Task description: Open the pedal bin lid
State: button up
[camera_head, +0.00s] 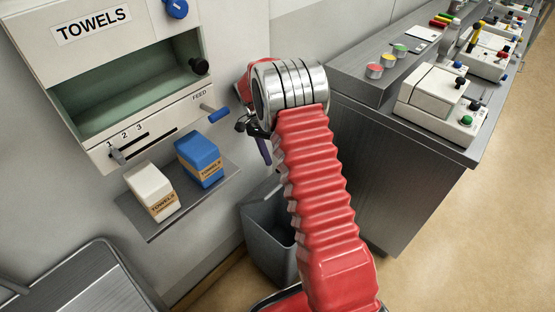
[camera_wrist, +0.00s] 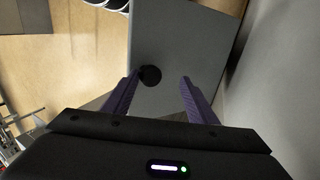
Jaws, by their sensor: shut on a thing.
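The grey bin (camera_head: 264,243) stands on the floor below the towel unit, partly hidden by my red arm. A flat grey panel, which looks like the bin's lid (camera_wrist: 185,50), fills the middle of the wrist view. A round black knob (camera_wrist: 150,76) is on it. My gripper (camera_wrist: 159,78) has its two purple fingers on either side of the knob, the left one closer to it. It is shut on the knob, though a gap shows at the right finger.
The towel unit (camera_head: 110,55) is on the wall at left, with a shelf (camera_head: 160,225) holding a white and a blue towel pack. A metal counter (camera_head: 395,150) with devices stands right of the bin. Open floor (camera_head: 470,230) lies at right.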

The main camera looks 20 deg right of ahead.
jog(key=shift+o, duration=0.3)
jog(key=shift+w+a+f, duration=0.3)
jog(key=shift+f, duration=0.15)
jog(key=shift+c, duration=0.3)
jog(key=shift+r, duration=0.15)
jog(key=shift+c, duration=0.2)
notch_tip(320, 180, up, 10)
jog(key=shift+d, duration=0.2)
jog(key=shift+s, duration=0.1)
